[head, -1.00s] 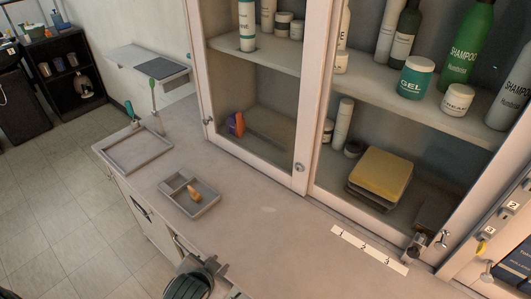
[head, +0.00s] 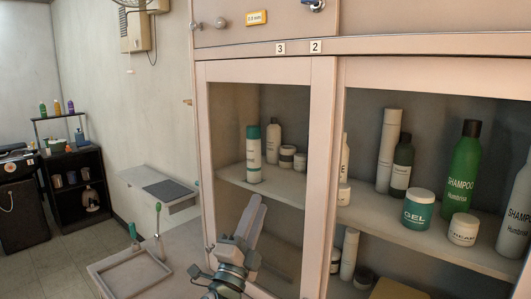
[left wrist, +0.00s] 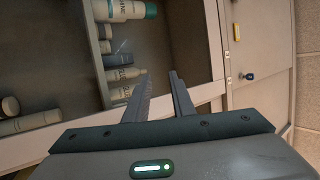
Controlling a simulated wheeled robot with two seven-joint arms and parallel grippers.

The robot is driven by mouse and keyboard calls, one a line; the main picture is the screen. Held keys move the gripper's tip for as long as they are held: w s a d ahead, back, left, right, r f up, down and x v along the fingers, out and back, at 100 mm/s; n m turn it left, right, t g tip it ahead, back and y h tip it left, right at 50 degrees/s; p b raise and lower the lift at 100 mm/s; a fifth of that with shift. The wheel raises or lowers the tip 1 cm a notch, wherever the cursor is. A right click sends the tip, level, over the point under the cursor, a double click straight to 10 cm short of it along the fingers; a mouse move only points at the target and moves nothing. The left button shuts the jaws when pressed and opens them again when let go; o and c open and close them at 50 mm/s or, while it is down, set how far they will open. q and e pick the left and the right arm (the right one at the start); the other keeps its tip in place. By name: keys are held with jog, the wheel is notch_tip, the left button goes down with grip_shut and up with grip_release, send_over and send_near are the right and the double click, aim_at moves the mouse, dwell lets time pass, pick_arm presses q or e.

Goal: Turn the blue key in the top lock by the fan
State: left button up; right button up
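A dark blue key (head: 313,5) sits at the top edge of the head view, on the upper cabinet front above the label 2. In the left wrist view a small dark blue piece (left wrist: 249,76), likely this key, shows on the cabinet front. A round metal lock (head: 221,22) is further left. The fan (head: 137,5) is cut off at the top left. My left gripper (head: 259,201) is raised before the left glass door, below the key. Its fingers (left wrist: 160,78) are apart with nothing between them. My right gripper is out of view.
A yellow label (head: 257,17) is on the upper front, with a metal knob (head: 196,25) at its left edge. Bottles and jars, such as a green shampoo (head: 461,172), stand behind the glass. A tray (head: 135,275) lies on the counter. A wall shelf (head: 160,190) is at left.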

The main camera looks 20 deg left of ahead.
pick_arm(q)
jog(key=s+d+r+n+g+h, duration=0.1)
jog(key=d+r+n+g+h, duration=0.5)
jog(key=r+n, duration=0.45)
jog(key=s+d+r+n+g+h, duration=0.2)
jog(key=d+r+n+g+h, duration=0.25)
jog(key=r+n+h, duration=0.5)
jog(key=s+d+r+n+g+h, duration=0.1)
jog(key=d+r+n+g+h, duration=0.45)
jog(key=r+n, duration=0.6)
jog(key=m+t+y, duration=0.4)
jog(key=t+y, duration=0.3)
jog(key=y, duration=0.5)
send_near(311, 2)
jog(key=shift+s+a+r, duration=0.2)
jog(key=shift+s+a, duration=0.15)
jog(key=shift+a, duration=0.4)
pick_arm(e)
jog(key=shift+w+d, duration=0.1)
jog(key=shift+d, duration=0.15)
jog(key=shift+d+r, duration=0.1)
